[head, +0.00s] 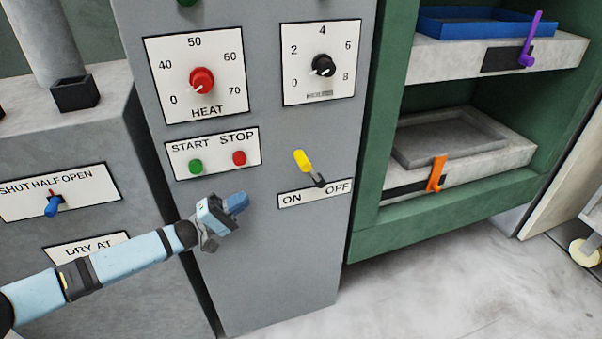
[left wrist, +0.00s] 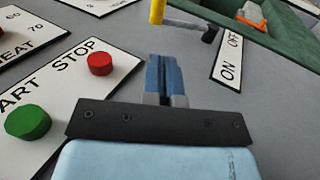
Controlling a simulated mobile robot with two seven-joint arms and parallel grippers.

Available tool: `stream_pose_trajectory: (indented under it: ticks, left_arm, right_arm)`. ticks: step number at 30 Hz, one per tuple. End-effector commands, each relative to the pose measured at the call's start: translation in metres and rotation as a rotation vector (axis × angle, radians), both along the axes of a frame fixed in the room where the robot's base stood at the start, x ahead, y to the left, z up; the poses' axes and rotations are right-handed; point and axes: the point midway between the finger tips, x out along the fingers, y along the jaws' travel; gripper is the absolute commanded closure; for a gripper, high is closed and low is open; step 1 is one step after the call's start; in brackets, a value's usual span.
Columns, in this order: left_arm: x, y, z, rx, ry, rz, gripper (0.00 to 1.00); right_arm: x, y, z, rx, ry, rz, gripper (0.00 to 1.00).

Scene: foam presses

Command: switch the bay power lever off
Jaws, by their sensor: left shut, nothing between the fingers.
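The power lever (head: 303,162) has a yellow handle and a dark pivot, on the grey panel above an ON/OFF label (head: 315,194). Its handle tilts up and to the left, over the ON side. In the left wrist view the yellow handle (left wrist: 157,12) shows at the top, partly cut off, with the label (left wrist: 229,58) to its right. My left gripper (head: 238,203) is shut and empty, below and left of the lever and apart from it. Its blue fingers (left wrist: 161,75) point toward the lever side. My right gripper is not in view.
The green START button (head: 195,167) and red STOP button (head: 239,158) sit just above my left gripper. A red HEAT knob (head: 202,80) and black knob (head: 323,66) are higher. A green press frame (head: 367,225) with orange (head: 437,173) and purple (head: 530,42) levers stands right.

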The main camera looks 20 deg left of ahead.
Motion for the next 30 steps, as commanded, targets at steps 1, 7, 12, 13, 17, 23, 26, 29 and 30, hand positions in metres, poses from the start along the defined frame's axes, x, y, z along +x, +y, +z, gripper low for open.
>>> stream_pose_trajectory:
  ticks: [1, 7, 12, 13, 17, 23, 26, 29, 30]
  left_arm:
    - [0.000, 0.000, 0.000, 0.000, 0.000, 0.000, 1.00]
    - [0.001, -0.002, 0.001, 0.000, -0.001, 0.000, 1.00]
    - [0.010, -0.016, 0.010, -0.001, -0.004, 0.000, 1.00]
    - [0.013, -0.021, 0.012, -0.002, -0.004, -0.001, 1.00]
    - [0.027, -0.041, 0.024, -0.002, -0.004, -0.001, 1.00]
    - [0.048, -0.073, 0.043, -0.002, -0.004, 0.000, 1.00]
    - [0.057, -0.086, 0.050, -0.001, -0.004, 0.000, 1.00]
    - [0.063, -0.095, 0.056, -0.001, -0.003, 0.001, 1.00]
    - [0.065, -0.098, 0.057, 0.000, -0.002, 0.001, 1.00]
  right_arm:
    - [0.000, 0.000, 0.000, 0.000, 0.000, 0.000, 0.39]
    - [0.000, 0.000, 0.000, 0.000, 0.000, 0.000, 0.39]
    - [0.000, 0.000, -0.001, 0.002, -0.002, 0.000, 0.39]
    - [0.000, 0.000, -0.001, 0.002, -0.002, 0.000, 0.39]
    - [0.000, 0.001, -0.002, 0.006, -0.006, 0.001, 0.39]
    - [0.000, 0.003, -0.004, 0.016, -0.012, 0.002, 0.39]
    - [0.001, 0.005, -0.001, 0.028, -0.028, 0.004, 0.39]
    - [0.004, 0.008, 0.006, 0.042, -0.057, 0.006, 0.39]
    - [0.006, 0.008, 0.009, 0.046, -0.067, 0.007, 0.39]
